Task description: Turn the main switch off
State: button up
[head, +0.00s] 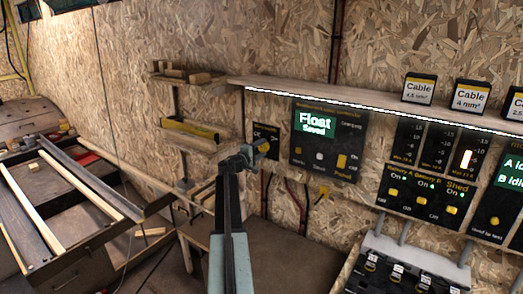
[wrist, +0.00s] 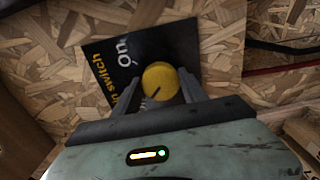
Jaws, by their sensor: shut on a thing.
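The main switch is a round yellow knob (wrist: 160,80) with a dark pointer line, on a black plate (wrist: 103,60) fixed to the chipboard wall. Only part of the plate's lettering shows, including "switch". The plate looks tilted in the wrist view. My gripper (wrist: 161,88) is shut on the knob, with one finger at each side of it. In the head view my gripper (head: 250,153) reaches the small black switch plate (head: 266,134), left of the charge panel, and covers part of it. The knob's set position cannot be read clearly.
Right of the switch is a black panel (head: 325,160) with a green "Float Saved" display. Further right are breaker switches (head: 424,203) with lit green lamps. Wooden shelves (head: 185,137) are to the left, a lit shelf edge (head: 380,112) above. Cables hang below the panel.

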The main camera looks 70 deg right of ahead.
jog(key=shift+w, duration=0.1)
jog(key=o, duration=1.4)
jog(key=shift+c, duration=0.2)
jog(key=v, duration=0.7)
jog(key=shift+a, duration=0.35)
jog(key=shift+w, duration=0.15)
